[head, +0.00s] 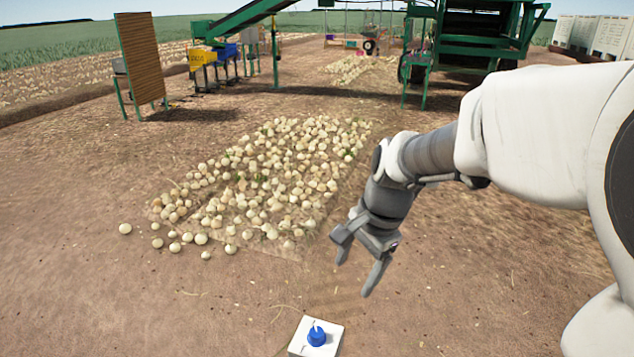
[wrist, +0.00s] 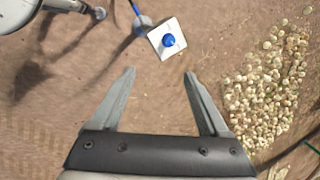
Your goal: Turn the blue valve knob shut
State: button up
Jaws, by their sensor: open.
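The blue valve knob (head: 317,335) sits on top of a white square block (head: 300,344) at the bottom middle of the head view. In the wrist view the knob (wrist: 169,41) and the white block (wrist: 160,32) lie beyond my fingertips, near the top middle. My gripper (head: 354,277) is open and empty, pointing down, above and to the right of the knob in the head view. In the wrist view the two fingers (wrist: 160,72) are spread wide, with bare ground between them. The knob is apart from both fingers.
A large heap of onions (head: 265,185) lies on the dirt behind the block. A brown board on a green frame (head: 140,58) stands at back left, near yellow and blue bins (head: 202,57). Green machinery (head: 470,35) stands at the back. The ground around the block looks clear.

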jog(key=w+a+f+m+g+h+p, duration=0.1)
jog(key=w+a+f+m, duration=0.3)
jog(key=w+f, duration=0.2)
jog(key=m+h+p, duration=0.1)
jog(key=m, duration=0.3)
send_over(317, 331)
notch_tip(317, 331, down, 8)
jog(key=shift+g, duration=0.4)
notch_tip(317, 331, down, 17)
jog(key=shift+r+b, duration=0.15)
jog(key=shift+b, duration=0.15)
grip_shut()
